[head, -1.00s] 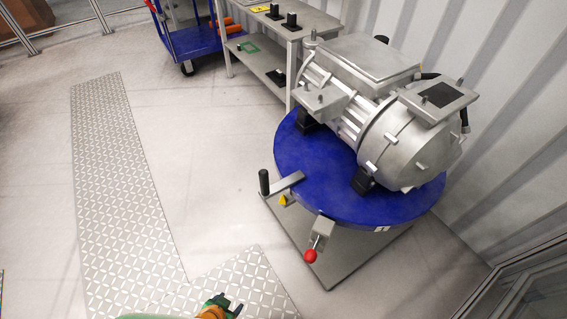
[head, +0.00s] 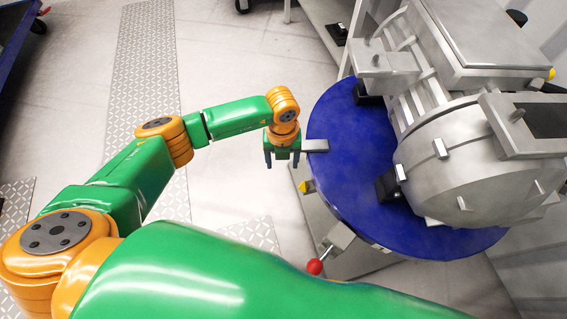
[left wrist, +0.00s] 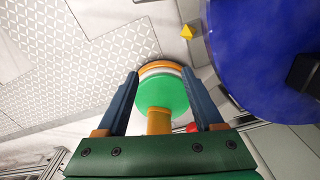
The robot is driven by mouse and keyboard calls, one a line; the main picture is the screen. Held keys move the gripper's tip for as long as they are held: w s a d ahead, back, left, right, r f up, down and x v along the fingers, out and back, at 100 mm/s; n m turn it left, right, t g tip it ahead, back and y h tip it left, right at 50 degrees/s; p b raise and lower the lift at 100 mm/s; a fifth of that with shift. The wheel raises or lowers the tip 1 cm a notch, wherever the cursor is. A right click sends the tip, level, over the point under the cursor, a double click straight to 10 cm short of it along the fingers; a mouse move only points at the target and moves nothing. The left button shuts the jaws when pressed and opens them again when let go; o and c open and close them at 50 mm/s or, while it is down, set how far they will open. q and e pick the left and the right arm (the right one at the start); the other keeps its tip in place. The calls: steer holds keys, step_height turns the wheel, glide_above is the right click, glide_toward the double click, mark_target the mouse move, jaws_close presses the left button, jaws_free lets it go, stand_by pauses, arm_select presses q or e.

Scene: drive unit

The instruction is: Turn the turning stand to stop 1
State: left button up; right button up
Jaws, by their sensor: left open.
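The turning stand's blue round plate (head: 352,132) carries a large grey drive unit (head: 465,170). A grey crank bar (head: 314,146) sticks out from the plate's left rim. Its black upright grip cannot be made out now. My left gripper (head: 282,163) is open, fingers down, at the bar's outer end; I cannot tell whether it touches. In the left wrist view its open fingers (left wrist: 162,80) have part of my own body behind them, with the blue plate (left wrist: 255,60) to the right. A yellow pointer (head: 306,186) and a red-knobbed lever (head: 315,266) sit below the rim.
A grey workbench (head: 330,25) stands behind the plate, and a blue cart (head: 12,35) is at the upper left. Patterned floor plates (head: 145,75) run along the left. The floor between them and the stand is clear. A ribbed wall is at the right.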

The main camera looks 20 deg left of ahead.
arm_select(q)
step_height(320, 180, down, 3)
steer(key=shift+d+r, duration=0.15)
jaws_close()
stand_by(0.6)
stand_by(0.7)
jaws_free()
steer(key=shift+r, duration=0.1)
